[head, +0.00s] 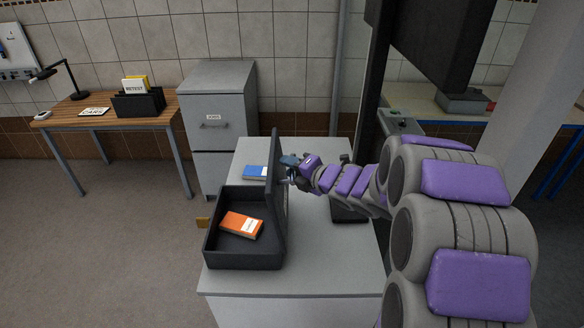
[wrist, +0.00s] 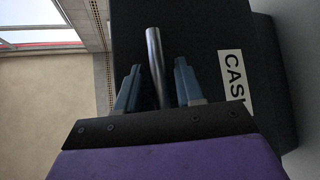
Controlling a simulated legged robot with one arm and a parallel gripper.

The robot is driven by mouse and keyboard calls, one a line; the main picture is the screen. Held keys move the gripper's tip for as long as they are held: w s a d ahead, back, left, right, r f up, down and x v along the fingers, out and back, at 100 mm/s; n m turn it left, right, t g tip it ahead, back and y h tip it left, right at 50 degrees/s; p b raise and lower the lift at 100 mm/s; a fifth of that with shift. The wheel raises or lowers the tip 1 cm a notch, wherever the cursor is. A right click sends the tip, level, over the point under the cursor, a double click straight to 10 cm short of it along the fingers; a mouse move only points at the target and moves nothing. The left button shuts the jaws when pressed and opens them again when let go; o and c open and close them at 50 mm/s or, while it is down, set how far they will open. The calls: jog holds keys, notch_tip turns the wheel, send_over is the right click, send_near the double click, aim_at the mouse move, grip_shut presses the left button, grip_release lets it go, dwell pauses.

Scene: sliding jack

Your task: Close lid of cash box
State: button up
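The black cash box (head: 243,262) sits on the grey table with its lid (head: 276,190) standing open, upright on the box's right side. An orange booklet (head: 241,225) lies inside the box. My gripper (head: 287,162) is at the outer face of the lid, near its upper far part. In the wrist view my gripper (wrist: 158,88) has its two blue fingers apart, with a metal handle bar (wrist: 155,60) of the lid between them. Both fingers look clear of the bar. The lid (wrist: 205,35) also shows a white "CASH" label, partly cut off by my gripper.
A blue booklet (head: 255,172) lies on the grey table (head: 335,270) behind the box. A dark object (head: 347,211) is partly hidden under my arm. A grey filing cabinet (head: 217,110) and a wooden desk (head: 75,118) stand behind. The table's front right is clear.

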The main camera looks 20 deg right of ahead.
jog(key=shift+d, duration=0.3)
grip_shut()
jog(key=shift+a+r, duration=0.1)
jog(key=shift+a, duration=0.15)
dwell(0.5)
jog(key=w+a+f+n+g+h+p, duration=0.2)
jog(key=a+h+p, duration=0.1)
jog(key=a+p, duration=0.35)
jog(key=w+a+f+n+g+h+p, duration=0.25)
jog(key=a+h+p, duration=0.2)
jog(key=a, duration=0.35)
jog(key=a+f+n+h+p, duration=0.2)
jog(key=a+f+p, duration=0.3)
jog(key=f+p, duration=0.3)
jog(key=shift+w+a+f+h+p, duration=0.25)
jog(key=shift+w+h+p, duration=0.25)
jog(key=shift+p, duration=1.2)
